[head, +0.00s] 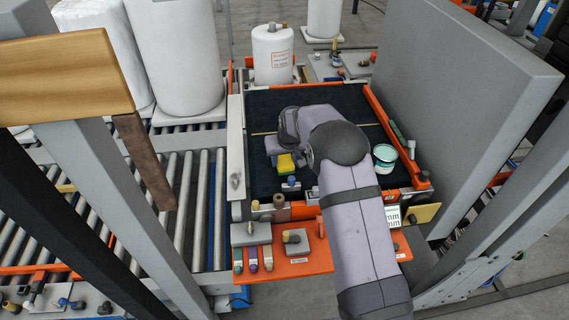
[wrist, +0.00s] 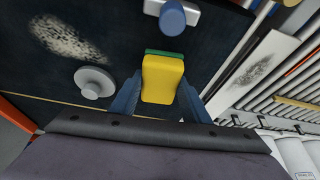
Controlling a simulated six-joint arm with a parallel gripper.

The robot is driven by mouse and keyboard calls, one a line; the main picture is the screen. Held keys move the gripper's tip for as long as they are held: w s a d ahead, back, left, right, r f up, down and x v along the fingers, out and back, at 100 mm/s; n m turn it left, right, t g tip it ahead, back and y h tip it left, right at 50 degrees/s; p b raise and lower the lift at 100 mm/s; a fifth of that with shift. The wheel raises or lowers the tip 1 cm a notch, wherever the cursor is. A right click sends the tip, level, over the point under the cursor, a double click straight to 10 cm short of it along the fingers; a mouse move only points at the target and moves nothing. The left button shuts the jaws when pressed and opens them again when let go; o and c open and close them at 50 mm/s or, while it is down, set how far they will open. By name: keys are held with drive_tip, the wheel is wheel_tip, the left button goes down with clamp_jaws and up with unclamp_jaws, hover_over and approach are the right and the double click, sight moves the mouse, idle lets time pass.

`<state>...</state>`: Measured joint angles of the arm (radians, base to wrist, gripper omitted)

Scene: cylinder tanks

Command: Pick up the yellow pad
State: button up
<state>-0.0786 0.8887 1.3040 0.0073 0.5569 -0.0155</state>
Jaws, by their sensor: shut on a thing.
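The yellow pad (head: 286,165) is above the left part of the dark work surface (head: 275,105) in the head view. In the wrist view the yellow pad (wrist: 162,80) shows a yellow face with a green strip along its far edge. My gripper (wrist: 160,98) is shut on the pad, with one blue finger on each side of it. In the head view my gripper (head: 277,155) is partly hidden by my arm. I cannot tell whether the pad touches the surface.
A grey block with a blue knob (wrist: 172,16) stands just beyond the pad, and a grey round knob (wrist: 95,83) lies to its left. A white and teal tub (head: 384,157) stands right of my arm. Orange rails (head: 395,130) edge the surface; rollers (head: 185,180) lie to the left.

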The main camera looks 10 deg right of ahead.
sight(285, 159)
wheel_tip(285, 159, up, 8)
drive_tip(key=shift+r+b, duration=0.25)
drive_tip(key=shift+b, duration=0.75)
drive_tip(key=shift+o, duration=0.4)
